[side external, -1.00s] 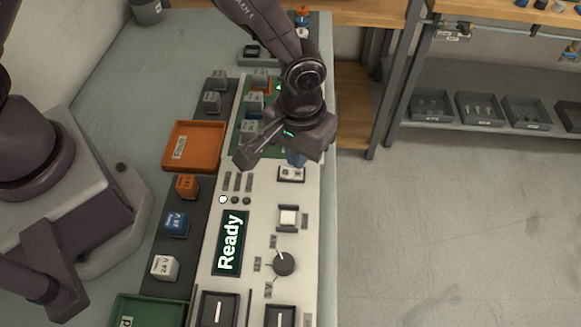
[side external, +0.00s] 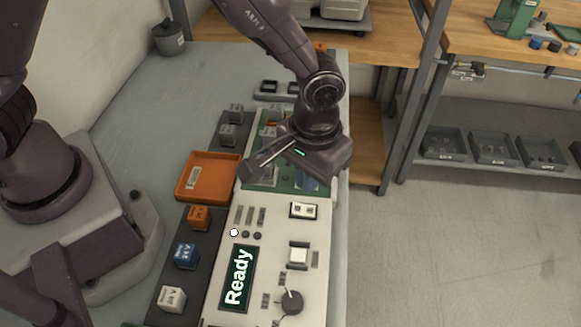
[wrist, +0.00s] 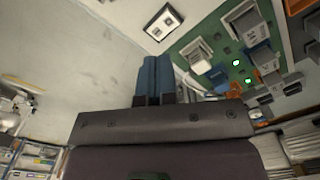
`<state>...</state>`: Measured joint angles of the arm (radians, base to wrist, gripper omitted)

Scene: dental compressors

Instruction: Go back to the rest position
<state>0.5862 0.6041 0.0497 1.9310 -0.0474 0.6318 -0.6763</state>
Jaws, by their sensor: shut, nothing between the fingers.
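My gripper shows in the wrist view with its two blue fingers (wrist: 153,78) pressed together and nothing between them. In the side external view my gripper (side external: 306,184) hangs over the far part of the test panel (side external: 227,305), above the green board (side external: 262,176). My wrist hides part of that board. The panel's display (side external: 237,279) reads "Ready". In the wrist view the green board (wrist: 205,42) carries several blocks and lit green spots.
An orange tray (side external: 207,176) lies left of the panel. Orange (side external: 198,217), blue (side external: 187,256) and white (side external: 172,299) blocks stand on a dark strip. A grey pot (side external: 169,38) stands at the back left. Shelves with grey bins (side external: 443,143) are at the right.

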